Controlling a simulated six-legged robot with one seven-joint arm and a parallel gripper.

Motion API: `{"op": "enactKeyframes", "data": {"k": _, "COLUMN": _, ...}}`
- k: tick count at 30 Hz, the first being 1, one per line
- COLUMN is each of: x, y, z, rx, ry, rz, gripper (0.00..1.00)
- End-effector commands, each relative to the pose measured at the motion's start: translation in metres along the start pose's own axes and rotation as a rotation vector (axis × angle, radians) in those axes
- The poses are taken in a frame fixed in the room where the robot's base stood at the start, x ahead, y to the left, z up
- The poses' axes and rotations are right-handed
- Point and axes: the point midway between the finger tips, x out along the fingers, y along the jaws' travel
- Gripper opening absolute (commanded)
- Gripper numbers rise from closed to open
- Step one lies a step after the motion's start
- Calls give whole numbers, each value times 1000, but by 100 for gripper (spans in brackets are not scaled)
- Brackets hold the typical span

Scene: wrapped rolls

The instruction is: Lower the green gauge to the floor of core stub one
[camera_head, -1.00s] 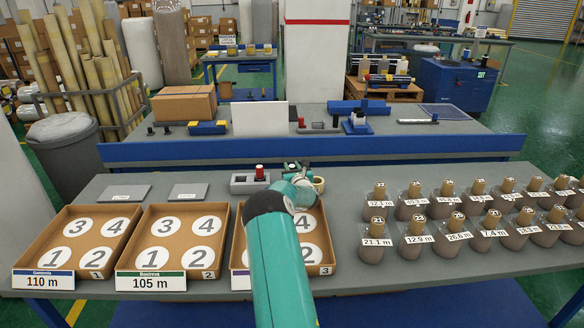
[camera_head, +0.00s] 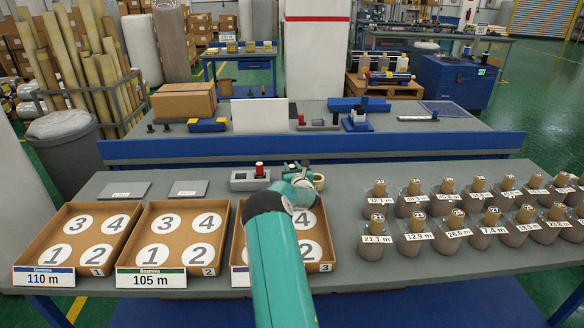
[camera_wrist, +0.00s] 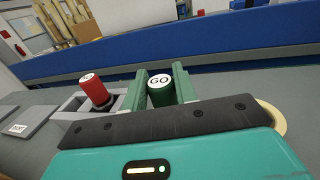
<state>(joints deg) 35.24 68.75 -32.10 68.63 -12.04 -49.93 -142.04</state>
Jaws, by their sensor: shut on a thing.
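In the wrist view, my gripper (camera_wrist: 159,78) is shut on the green gauge (camera_wrist: 161,96), a green cylinder with a white top marked "GO". A finger lies on each side of it; its lower end is hidden by my gripper body. A cream ring (camera_wrist: 272,116), perhaps a core stub, shows partly behind the right edge of my gripper. The ring also shows in the head view (camera_head: 319,181), just right of my gripper (camera_head: 296,172). No number shows on the ring, and I cannot see inside it. The held gauge is apart from the ring.
A red gauge (camera_wrist: 95,90) stands in a grey holder (camera_wrist: 74,108) left of my gripper. Trays one (camera_head: 32,247), two (camera_head: 150,246) and three (camera_head: 239,250) lie in front, the third partly behind my arm. Several labelled wrapped rolls (camera_head: 416,245) stand at the right.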

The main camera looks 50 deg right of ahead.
Motion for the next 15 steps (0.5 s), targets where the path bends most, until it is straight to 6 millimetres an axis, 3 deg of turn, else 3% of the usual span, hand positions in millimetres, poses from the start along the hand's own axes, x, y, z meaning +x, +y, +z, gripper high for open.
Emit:
{"op": "enactKeyframes", "data": {"k": 12, "x": 0, "y": 0, "z": -5, "rx": 0, "ry": -1, "rz": 1, "gripper": 0}}
{"op": "enactKeyframes", "data": {"k": 13, "x": 0, "y": 0, "z": -5, "rx": 0, "ry": -1, "rz": 1, "gripper": 30}}
{"op": "enactKeyframes", "data": {"k": 15, "x": 0, "y": 0, "z": -6, "rx": 0, "ry": -1, "rz": 1, "gripper": 44}}
